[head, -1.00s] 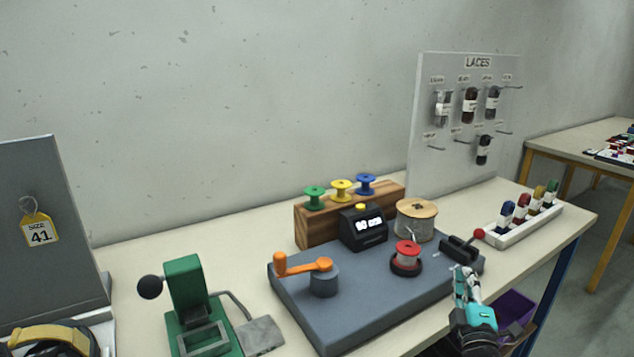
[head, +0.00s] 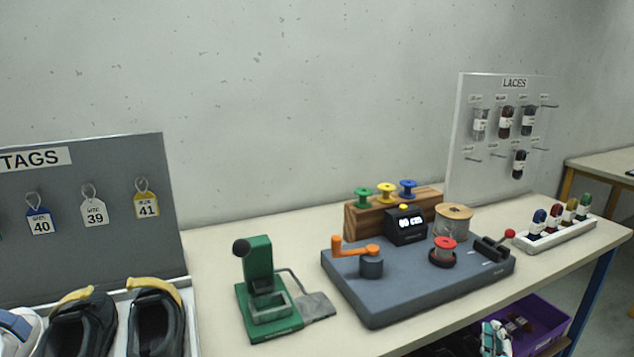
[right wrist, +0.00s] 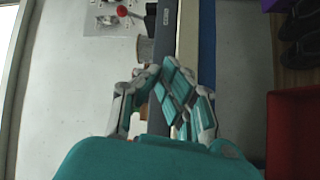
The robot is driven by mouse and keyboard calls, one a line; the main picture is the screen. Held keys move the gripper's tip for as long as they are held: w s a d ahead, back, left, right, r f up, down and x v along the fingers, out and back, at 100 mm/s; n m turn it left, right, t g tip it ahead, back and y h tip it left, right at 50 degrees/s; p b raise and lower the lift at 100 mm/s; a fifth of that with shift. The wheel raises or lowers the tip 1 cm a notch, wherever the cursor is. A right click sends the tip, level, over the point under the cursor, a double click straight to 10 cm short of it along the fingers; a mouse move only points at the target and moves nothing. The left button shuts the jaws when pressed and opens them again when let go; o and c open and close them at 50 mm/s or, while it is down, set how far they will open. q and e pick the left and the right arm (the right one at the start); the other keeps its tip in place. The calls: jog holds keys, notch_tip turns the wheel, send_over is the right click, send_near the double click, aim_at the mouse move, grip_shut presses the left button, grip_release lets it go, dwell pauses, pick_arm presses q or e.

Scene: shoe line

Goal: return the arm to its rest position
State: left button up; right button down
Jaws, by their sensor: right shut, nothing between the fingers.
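My right gripper (head: 495,340) shows at the bottom edge of the head view, in front of the bench (head: 400,342) and beside a purple bin. In the right wrist view its teal and grey fingers (right wrist: 160,100) are closed together with nothing between them. The grey winding machine (head: 420,280), with an orange crank (head: 355,248) and a red spool (head: 444,245), stands on the bench behind it, apart from the gripper. My left gripper does not show.
A green press (head: 262,290) stands left of the machine. Shoes (head: 155,320) lie in a tray below the tag board (head: 90,215). The purple bin (head: 540,315) sits below the bench edge.

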jog(key=s+a+f+m+g+y+p, duration=0.1)
jog(key=s+a+f+g, duration=0.15)
jog(key=f, duration=0.85)
jog(key=s+a+f+m+g+y+p, duration=0.1)
jog(key=s+a+f+m+g+y, duration=0.15)
jog(key=f, duration=0.85)
jog(key=s+a+f+m+g+p, duration=0.1)
jog(key=s+a+f+g, duration=0.35)
jog(key=s+f, duration=0.95)
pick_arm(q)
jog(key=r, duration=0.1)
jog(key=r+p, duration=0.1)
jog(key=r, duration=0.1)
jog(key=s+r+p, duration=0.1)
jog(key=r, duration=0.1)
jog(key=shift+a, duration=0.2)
pick_arm(e)
jog(key=s+a+f+m+g, duration=0.1)
jog(key=s+f, duration=0.4)
jog(key=s, duration=0.6)
jog(key=s+a+f+m+g+y, duration=0.1)
jog(key=s+f+g, duration=0.3)
jog(key=s, duration=0.7)
jog(key=s+a+f+m+g, duration=0.2)
jog(key=s+f, duration=0.4)
jog(key=s, duration=0.5)
jog(key=shift+s+a+m+g+y, duration=0.35)
jog(key=shift+s+a, duration=0.05)
jog(key=shift+a, duration=0.05)
